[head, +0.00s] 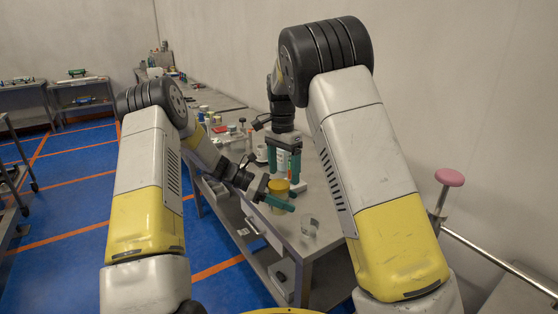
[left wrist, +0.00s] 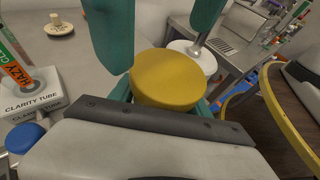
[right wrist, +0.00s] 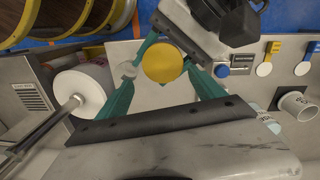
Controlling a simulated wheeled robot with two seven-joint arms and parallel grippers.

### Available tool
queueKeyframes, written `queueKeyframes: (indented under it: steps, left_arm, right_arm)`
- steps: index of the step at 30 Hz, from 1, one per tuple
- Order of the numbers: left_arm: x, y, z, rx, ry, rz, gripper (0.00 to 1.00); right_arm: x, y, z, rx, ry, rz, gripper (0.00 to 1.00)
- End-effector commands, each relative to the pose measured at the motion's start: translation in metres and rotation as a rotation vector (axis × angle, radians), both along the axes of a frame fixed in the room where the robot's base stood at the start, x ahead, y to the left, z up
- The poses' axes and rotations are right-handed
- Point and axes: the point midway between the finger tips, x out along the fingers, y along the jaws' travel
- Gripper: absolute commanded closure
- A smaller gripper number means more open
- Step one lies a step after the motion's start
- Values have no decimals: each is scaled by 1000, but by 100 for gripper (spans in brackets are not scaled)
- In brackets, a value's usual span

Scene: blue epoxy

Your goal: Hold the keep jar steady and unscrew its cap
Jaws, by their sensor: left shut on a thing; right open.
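The keep jar shows mainly as its round yellow cap (head: 279,186), near the front of the grey bench. My left gripper (head: 277,200) is shut on the jar from the left, below the cap. The cap (left wrist: 168,78) lies between its teal fingers in the left wrist view; the jar body is largely hidden. My right gripper (head: 284,172) points down above the jar, open. In the right wrist view the cap (right wrist: 163,63) shows between and beyond its open fingers; I cannot tell whether they touch it. The cap sits on the jar.
A clear glass vessel (head: 309,229) stands on the bench toward its front edge. A white cup (right wrist: 297,104) stands to one side. A pink-topped post (head: 449,178) rises at the right.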

Motion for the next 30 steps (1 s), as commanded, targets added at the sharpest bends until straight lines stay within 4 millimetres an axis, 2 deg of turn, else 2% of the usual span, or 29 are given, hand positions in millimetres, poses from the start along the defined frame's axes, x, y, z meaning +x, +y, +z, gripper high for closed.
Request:
queueKeyframes:
  steps: [6, 9, 17, 24, 30]
  left_arm:
    - [0, 0, 0, 0, 0, 1, 100]
    - [0, 0, 0, 0, 0, 1, 100]
    - [0, 0, 0, 0, 0, 1, 100]
    - [0, 0, 0, 0, 0, 1, 100]
    - [0, 0, 0, 0, -1, 1, 100]
  right_arm:
    - [17, -23, -3, -4, 14, 398, 22]
    - [22, -27, 0, -3, 13, 588, 22]
    - [4, -5, -3, 47, 78, 1093, 22]
    - [-5, 9, 20, 83, 62, 1513, 22]
    - [-6, 12, 43, 79, 22, 1726, 22]
